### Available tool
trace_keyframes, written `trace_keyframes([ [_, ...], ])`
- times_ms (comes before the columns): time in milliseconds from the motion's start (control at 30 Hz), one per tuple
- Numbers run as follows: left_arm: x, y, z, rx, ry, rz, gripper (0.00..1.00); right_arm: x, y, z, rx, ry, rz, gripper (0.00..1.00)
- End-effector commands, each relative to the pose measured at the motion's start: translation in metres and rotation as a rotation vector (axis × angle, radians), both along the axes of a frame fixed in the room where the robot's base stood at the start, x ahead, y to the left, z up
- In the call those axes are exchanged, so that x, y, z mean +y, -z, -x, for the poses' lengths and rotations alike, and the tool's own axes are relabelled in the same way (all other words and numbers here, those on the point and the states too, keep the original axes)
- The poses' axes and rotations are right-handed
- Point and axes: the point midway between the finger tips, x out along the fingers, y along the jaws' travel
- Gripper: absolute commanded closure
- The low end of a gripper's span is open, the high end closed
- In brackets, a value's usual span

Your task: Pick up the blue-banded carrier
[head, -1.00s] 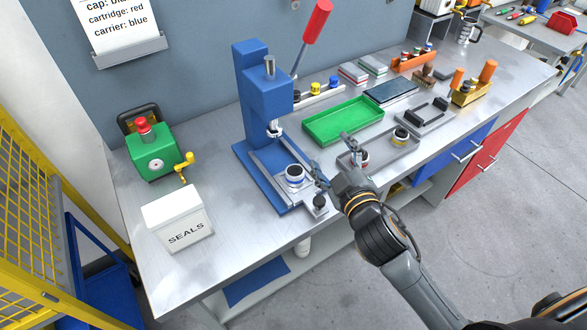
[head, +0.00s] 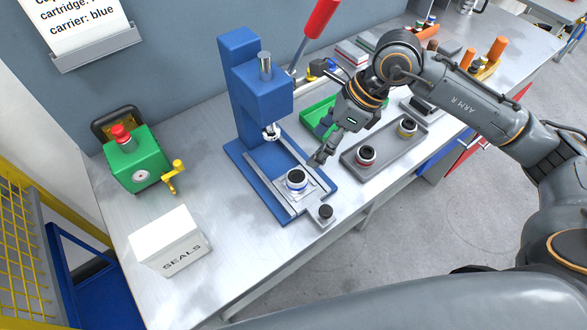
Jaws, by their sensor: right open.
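The blue-banded carrier (head: 297,183), white with a blue band and a dark top, stands upright on the sliding plate of the blue press (head: 262,92). My right gripper (head: 319,143) is open and empty, a little behind and to the right of the carrier and apart from it. Its arm comes in from the right, with the fingers pointing down-left. My left gripper is not in view.
A grey tray (head: 384,154) holds a red-banded carrier (head: 365,156) and a yellow-banded carrier (head: 407,127). A green tray (head: 318,107) is partly hidden by my right arm. A white SEALS box (head: 170,240) and a green crank box (head: 138,158) stand left.

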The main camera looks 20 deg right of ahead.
Motion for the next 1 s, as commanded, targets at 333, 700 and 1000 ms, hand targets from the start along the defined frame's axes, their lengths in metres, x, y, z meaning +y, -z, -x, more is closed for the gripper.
trace_keyframes([
  [333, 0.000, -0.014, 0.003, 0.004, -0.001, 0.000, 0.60, -0.002, 0.043, -0.008, 0.001, 0.007, 0.079, 0.25],
  [700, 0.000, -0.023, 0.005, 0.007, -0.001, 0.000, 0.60, 0.014, 0.082, -0.013, -0.003, 0.007, 0.077, 0.25],
  [1000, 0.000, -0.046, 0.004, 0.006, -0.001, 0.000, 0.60, 0.032, 0.119, -0.013, -0.001, 0.007, 0.076, 0.25],
])
